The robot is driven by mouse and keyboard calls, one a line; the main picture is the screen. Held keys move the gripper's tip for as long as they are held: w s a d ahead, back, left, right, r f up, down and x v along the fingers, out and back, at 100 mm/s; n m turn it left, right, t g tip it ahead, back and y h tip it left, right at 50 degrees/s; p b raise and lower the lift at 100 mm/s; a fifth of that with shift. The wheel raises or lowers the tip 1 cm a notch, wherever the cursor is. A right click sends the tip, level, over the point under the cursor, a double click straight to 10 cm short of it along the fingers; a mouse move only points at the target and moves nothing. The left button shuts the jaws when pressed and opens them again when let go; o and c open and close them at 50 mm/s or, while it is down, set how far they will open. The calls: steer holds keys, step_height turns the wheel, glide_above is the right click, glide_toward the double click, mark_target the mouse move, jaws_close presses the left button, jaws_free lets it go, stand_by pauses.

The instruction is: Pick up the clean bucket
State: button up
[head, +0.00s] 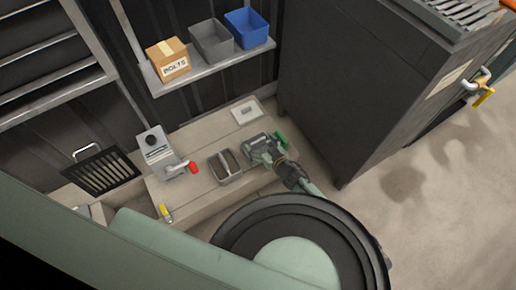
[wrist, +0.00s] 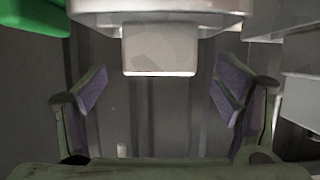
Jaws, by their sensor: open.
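A small open grey container (head: 226,167) with a bar across its top stands upright on the bench. It is the most bucket-like thing there, but I cannot tell if it is clean. My gripper (head: 255,147) is just right of it, apart from it, low over the bench. In the wrist view my gripper (wrist: 160,75) has its two fingers spread wide, with nothing clasped. A pale grey blocky thing (wrist: 160,50) shows beyond and between the fingers; I cannot tell which object it is. A green thing (head: 282,139) sits beside my gripper, partly hidden by it.
The bench (head: 205,198) also holds a grey device (head: 158,152) with a red-tipped lever (head: 193,168), a yellow item (head: 165,212) and a pale plate (head: 246,111). A shelf above carries a cardboard box (head: 170,62), grey bin (head: 211,40) and blue bin (head: 246,28). A dark cabinet (head: 345,90) stands right.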

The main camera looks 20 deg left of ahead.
steer(key=shift+x, duration=1.3)
steer(key=shift+c, duration=0.2)
steer(key=c, duration=1.8)
